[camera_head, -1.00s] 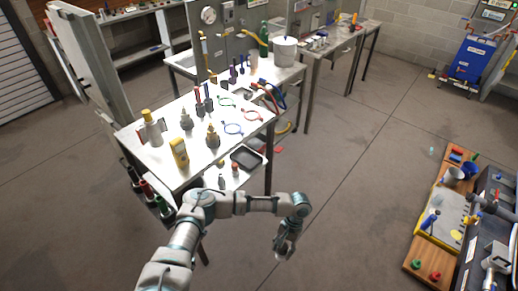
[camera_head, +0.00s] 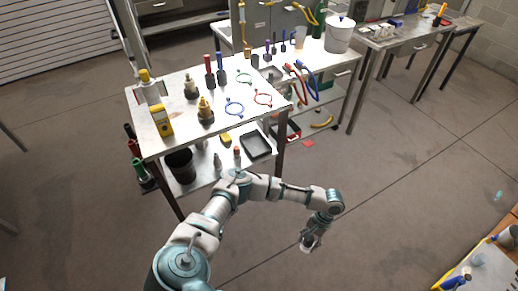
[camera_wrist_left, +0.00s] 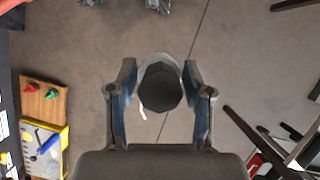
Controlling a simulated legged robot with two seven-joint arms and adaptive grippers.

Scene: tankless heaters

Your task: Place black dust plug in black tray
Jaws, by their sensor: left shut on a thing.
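The black dust plug (camera_wrist_left: 160,88) shows as a dark, many-sided piece with a pale rim behind it in the left wrist view. My left gripper (camera_wrist_left: 159,84) is shut on it, with one finger on each side. In the head view my left gripper (camera_head: 309,243) hangs over open floor, right of and below the table, with the small plug at its tips. The black tray (camera_head: 256,146) is a shallow rectangular tray on the table's lower shelf, near its right end, apart from the gripper. My right gripper is not in view.
The metal table (camera_head: 222,137) overhangs part of the shelf, and its front right leg (camera_head: 280,160) stands just beside the tray. Small bottles (camera_head: 217,161) and a black bin (camera_head: 181,166) stand left of the tray. A yellow-edged board (camera_head: 470,275) is at the lower right.

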